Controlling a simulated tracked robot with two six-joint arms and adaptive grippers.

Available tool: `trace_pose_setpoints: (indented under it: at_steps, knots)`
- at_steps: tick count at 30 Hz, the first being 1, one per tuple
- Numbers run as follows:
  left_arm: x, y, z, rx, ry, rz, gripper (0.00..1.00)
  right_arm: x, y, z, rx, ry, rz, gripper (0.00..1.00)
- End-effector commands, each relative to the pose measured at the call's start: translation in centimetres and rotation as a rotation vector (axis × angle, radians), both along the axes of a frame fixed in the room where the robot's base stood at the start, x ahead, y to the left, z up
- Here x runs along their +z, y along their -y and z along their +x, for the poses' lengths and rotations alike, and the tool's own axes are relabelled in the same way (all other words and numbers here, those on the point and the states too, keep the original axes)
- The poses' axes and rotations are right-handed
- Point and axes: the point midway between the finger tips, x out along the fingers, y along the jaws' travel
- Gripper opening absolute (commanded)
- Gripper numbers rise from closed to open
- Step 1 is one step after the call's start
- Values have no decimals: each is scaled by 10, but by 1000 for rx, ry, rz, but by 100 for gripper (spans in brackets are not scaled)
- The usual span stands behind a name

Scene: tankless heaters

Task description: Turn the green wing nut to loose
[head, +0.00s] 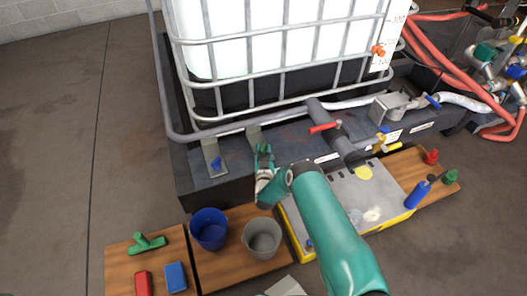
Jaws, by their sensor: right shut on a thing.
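My right gripper (264,158) reaches in from the lower right on its teal arm. Its fingers are at the front of the second grey metal bracket (254,134) on the dark base under the tank. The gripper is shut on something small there. Green shows between the fingertips, which fits the green wing nut (264,149), but the fingers hide most of it and its angle cannot be told. My left gripper is not in view.
A similar bracket with a blue wing nut (216,163) is to the left. A blue bucket (209,229) and a grey bucket (262,238) stand below the gripper. A red-handled valve (323,127) on a grey pipe is to the right. The floor at far left is clear.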

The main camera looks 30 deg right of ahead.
Motion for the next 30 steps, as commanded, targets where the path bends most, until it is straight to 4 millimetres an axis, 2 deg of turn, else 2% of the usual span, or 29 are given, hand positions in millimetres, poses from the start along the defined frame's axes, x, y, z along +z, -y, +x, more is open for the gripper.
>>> trace_pose_setpoints:
  at_steps: [11, 24, 30]
  knots:
    - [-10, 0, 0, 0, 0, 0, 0, -2, 3, -1, 192, -1, -2, 0]
    - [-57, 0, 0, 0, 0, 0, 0, -6, 3, -1, 561, 0, -2, 0]
    - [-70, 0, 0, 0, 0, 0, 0, -3, 2, 0, 688, -1, -3, 0]
